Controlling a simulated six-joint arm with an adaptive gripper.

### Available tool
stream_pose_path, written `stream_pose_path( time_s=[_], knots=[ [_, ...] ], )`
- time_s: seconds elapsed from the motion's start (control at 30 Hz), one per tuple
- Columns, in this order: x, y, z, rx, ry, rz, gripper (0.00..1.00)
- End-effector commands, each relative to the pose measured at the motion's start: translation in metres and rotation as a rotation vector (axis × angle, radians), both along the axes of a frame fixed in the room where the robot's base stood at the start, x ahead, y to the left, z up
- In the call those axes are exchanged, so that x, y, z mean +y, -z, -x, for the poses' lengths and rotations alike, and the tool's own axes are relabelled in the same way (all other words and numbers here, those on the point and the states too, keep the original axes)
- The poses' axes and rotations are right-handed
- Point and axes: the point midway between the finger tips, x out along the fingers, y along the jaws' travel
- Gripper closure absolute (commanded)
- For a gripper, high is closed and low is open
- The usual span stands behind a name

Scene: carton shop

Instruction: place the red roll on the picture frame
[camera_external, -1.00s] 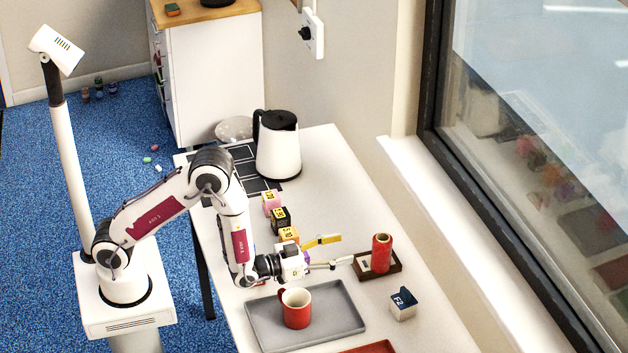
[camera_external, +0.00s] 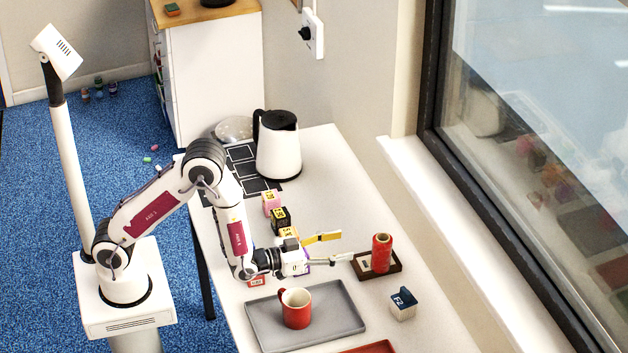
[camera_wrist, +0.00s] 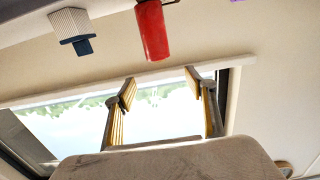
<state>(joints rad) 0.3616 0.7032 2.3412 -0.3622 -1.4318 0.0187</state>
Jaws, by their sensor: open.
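The red roll (camera_external: 381,252) stands upright on the small dark-rimmed picture frame (camera_external: 394,269), toward the window side of the table. In the wrist view the roll (camera_wrist: 153,30) shows at the top centre, beyond my fingers and apart from them. My gripper (camera_external: 332,249) is open and empty, just left of the roll and frame, with its fingers spread toward them. Its two fingers also show in the wrist view (camera_wrist: 161,88), with nothing between them. The frame is mostly out of the wrist view.
A grey tray (camera_external: 345,318) with a red mug (camera_external: 296,309) lies in front of my gripper. Several small cubes (camera_external: 271,203) line up behind my gripper, near a white kettle (camera_external: 279,150). The table's far right is clear.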

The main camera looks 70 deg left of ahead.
Motion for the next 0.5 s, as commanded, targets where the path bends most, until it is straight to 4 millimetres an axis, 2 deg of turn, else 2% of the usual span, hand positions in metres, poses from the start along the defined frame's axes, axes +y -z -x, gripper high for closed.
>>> stream_pose_path(
  time_s=[0.27, 0.5],
  knots=[
    [0.009, -0.026, -0.001, 0.106, 0.011, 0.042, 0.44],
    [0.017, -0.047, 0.009, 0.211, 0.029, 0.069, 0.44]
  ],
)
